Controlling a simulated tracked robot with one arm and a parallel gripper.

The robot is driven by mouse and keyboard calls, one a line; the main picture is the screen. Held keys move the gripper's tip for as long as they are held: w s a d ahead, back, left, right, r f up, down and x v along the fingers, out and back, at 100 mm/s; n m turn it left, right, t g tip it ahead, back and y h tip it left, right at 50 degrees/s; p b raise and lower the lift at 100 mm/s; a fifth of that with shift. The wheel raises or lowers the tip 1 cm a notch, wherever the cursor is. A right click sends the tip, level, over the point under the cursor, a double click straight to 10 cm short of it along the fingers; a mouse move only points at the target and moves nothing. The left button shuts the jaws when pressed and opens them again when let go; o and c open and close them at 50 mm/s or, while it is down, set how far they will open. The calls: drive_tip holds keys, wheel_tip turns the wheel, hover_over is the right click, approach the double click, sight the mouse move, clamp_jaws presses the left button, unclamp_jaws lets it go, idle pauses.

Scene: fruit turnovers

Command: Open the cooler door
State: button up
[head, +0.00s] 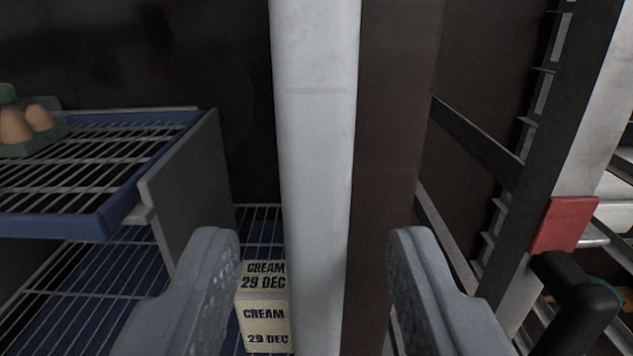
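The cooler's inside shows at the left of the head view, with a blue-edged wire shelf (95,222). A pale upright panel or post (316,120) with a dark brown side runs from top to bottom through the middle. I cannot tell whether it is the cooler door's edge or part of the frame. My gripper (312,240) is open, its grey fingers appearing on either side of this upright. No contact between fingers and upright is visible. The upright's lower end is out of view.
A cream carton (264,312) marked 29 DEC stands behind the left finger. Eggs in a green carton (22,150) sit on the upper shelf at far left. At the right is a dark-framed rack (535,170) with a red piece (564,224) and a black handle-like part (578,300).

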sight(318, 258)
drive_tip(key=shift+w+f, duration=0.2)
drive_tip(key=shift+w, duration=0.2)
drive_tip(key=shift+w+a+r, duration=0.15)
drive_tip(key=shift+w+r, duration=0.05)
drive_tip(key=shift+w, duration=0.6)
drive_tip(key=shift+w+f+p, duration=0.15)
drive_tip(key=shift+w+p, duration=0.2)
drive_tip(key=shift+w, duration=0.2)
drive_tip(key=shift+d, duration=0.2)
